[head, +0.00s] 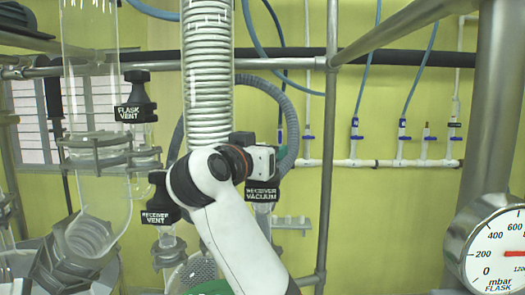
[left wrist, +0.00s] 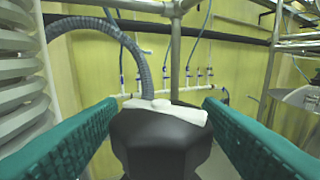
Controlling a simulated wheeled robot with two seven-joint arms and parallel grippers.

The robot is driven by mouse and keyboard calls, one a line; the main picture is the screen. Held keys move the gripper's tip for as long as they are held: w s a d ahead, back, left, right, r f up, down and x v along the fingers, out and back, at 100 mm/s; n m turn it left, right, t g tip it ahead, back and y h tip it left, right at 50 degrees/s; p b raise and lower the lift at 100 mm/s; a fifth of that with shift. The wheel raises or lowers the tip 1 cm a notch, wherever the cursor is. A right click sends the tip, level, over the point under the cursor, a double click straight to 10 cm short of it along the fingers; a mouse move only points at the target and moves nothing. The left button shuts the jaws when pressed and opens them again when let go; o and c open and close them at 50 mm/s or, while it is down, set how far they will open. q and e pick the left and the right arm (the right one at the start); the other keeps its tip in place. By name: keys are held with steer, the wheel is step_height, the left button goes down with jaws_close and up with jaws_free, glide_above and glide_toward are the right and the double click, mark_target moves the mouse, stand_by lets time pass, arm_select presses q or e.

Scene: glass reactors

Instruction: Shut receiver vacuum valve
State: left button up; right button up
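The receiver vacuum valve's black labelled handle (head: 262,192) shows in the head view just right of my left wrist, on the glass beside the coiled column. My left arm comes up from the bottom centre and covers part of the valve; its fingers are hidden there. In the left wrist view, the two teal fingers of my left gripper (left wrist: 160,107) stand wide apart, one on each side of a black valve body (left wrist: 160,145) with a white strip along its top. The fingertips are very close to its sides; I cannot tell whether they touch. My right gripper is not seen.
The receiver vent valve (head: 160,206) and flask vent valve (head: 136,108) sit to the left. A ribbed grey hose (head: 288,120) curves behind the wrist. A metal post (head: 330,130) stands right of it, and a pressure gauge (head: 493,250) is at lower right.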

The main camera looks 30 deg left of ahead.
arm_select(q)
steer(key=n+g+y, duration=0.1)
steer(key=n+y, duration=0.1)
steer(key=y, duration=0.1)
steer(key=n+g+y+p, duration=0.1)
steer(key=n+y, duration=0.1)
steer(key=y, duration=0.1)
steer(key=shift+d+n+g+y, duration=0.1)
steer(key=shift+n+g+y, duration=0.2)
steer(key=shift+y, duration=0.1)
steer(key=n+g+y+p, duration=0.1)
steer(key=n+g+y, duration=0.2)
steer(key=y, duration=0.1)
steer(key=shift+n+g, duration=0.4)
steer(key=shift+c, duration=0.3)
